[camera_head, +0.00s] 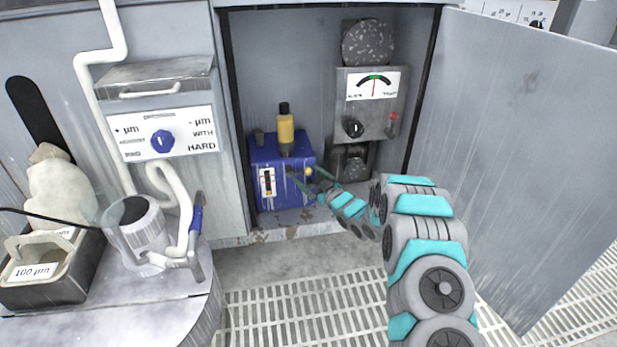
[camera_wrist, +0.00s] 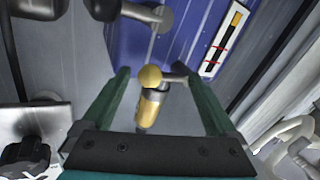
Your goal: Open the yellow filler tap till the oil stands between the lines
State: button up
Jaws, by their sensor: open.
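The blue oil box (camera_head: 297,187) stands on the cabinet floor. The yellow tap (camera_head: 308,171) sticks out from its front right side. In the wrist view the tap (camera_wrist: 150,77) shows a round yellow knob and a yellow barrel with a grey collar. My gripper (camera_head: 309,180) is open at the box front. In the wrist view my gripper (camera_wrist: 159,76) has one dark green finger on each side of the tap, apart from the knob. The sight gauge (camera_wrist: 222,45) has two red lines, with a yellow-orange band at one end and dark beyond it; the exact oil level is hard to read.
A yellow bottle (camera_head: 285,130) with a black cap stands on the box. A grey panel with a dial (camera_head: 373,85) and black knob is to the right. The open cabinet door (camera_head: 510,130) stands right of my arm. A bench with a tray (camera_head: 60,285) is at left.

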jog(key=shift+w+a, duration=0.1)
grip_shut()
dwell(0.8)
